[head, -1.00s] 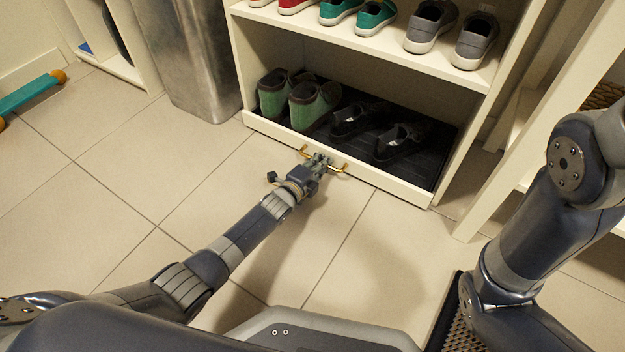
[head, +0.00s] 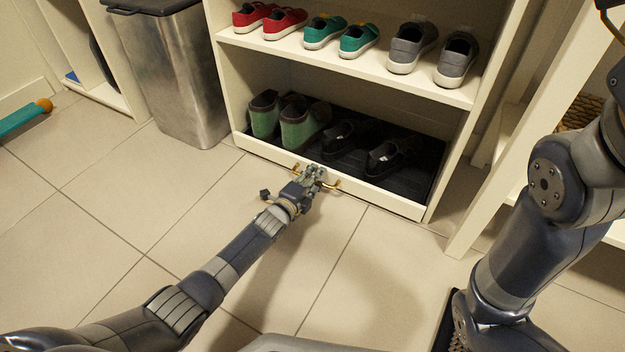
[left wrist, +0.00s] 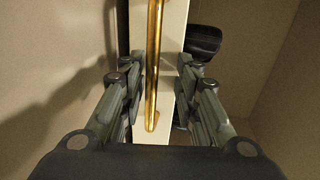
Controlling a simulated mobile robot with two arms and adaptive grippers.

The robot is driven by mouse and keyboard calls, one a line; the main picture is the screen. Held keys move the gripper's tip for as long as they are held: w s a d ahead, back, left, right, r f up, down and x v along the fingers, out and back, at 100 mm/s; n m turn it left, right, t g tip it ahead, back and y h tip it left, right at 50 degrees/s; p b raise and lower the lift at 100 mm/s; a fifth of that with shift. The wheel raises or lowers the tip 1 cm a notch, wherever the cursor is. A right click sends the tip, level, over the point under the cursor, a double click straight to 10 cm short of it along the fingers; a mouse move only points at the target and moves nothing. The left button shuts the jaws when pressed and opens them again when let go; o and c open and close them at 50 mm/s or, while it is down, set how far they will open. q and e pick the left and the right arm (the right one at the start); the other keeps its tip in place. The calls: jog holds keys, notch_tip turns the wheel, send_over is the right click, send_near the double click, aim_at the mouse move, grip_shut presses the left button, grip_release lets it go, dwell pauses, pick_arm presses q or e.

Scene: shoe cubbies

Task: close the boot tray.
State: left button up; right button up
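The boot tray (head: 428,172) is a dark tray with a cream front panel (head: 384,197), low in the cream cubby. Its front panel lies at about the cubby's front edge; I cannot tell whether a small gap is left. Green boots (head: 299,127) and black shoes (head: 386,157) stand on it. A gold bar handle (head: 331,186) is on the panel. My left gripper (head: 315,174) is at the handle. In the left wrist view its fingers (left wrist: 160,95) are apart, one on each side of the gold handle (left wrist: 154,60). My right gripper is out of view.
Red, teal and grey shoes (head: 408,46) stand on the shelf above. A metal bin (head: 175,80) stands left of the cubby, and a cream unit (head: 497,190) stands to the right. The tiled floor (head: 150,210) before the tray is clear except for my arm.

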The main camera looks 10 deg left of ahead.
pick_arm(q)
jog(key=shift+s, duration=0.15)
jog(key=shift+s+a, duration=0.3)
jog(key=shift+s, duration=0.25)
jog(key=v, duration=1)
jog(key=shift+s+r, duration=0.25)
